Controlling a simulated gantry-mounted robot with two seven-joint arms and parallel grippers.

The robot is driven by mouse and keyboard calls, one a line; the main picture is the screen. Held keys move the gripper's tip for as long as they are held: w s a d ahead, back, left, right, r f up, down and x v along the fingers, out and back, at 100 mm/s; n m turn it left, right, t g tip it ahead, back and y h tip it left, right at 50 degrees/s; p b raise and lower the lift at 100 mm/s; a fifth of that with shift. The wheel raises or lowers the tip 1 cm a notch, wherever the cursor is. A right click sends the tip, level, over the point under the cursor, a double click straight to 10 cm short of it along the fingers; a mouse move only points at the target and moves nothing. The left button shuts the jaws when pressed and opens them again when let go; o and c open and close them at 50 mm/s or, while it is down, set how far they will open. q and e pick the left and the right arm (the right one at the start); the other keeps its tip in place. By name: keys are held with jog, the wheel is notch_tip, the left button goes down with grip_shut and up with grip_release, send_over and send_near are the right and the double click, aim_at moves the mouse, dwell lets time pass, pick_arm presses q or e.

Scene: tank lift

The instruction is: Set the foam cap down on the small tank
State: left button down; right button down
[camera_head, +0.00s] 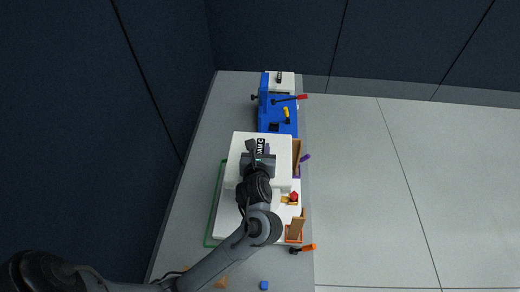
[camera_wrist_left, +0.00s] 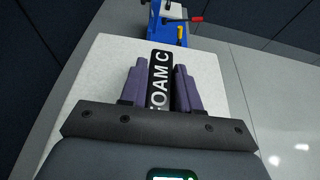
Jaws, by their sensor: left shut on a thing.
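The foam cap (camera_head: 280,143) is a white block with a black strip lettered "FOAM C", the rest of the word hidden. My left gripper (camera_head: 261,155) is over it from above. In the left wrist view the purple fingers (camera_wrist_left: 161,85) are shut on the lettered strip, one on each side, and the white foam (camera_wrist_left: 105,62) spreads out under them. Below the cap in the head view is a larger white body (camera_head: 228,215); I cannot tell whether it is the small tank or whether the cap touches it. My right gripper is not in view.
A blue fixture (camera_head: 272,118) with red and yellow levers stands beyond the cap, with a white block (camera_head: 284,78) behind it. Wooden and orange parts (camera_head: 296,228) sit along the right side. A small blue cube (camera_head: 264,285) lies near the front. The grey table (camera_head: 205,125) is bare at the left.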

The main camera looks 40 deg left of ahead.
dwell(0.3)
pick_arm(q)
jog(key=c, duration=0.7)
grip_release()
jog(key=shift+f, duration=0.1)
jog(key=shift+c, duration=0.2)
jog(key=shift+s, duration=0.1)
jog(key=shift+p+v, duration=0.3)
jog(key=shift+v, duration=3.4)
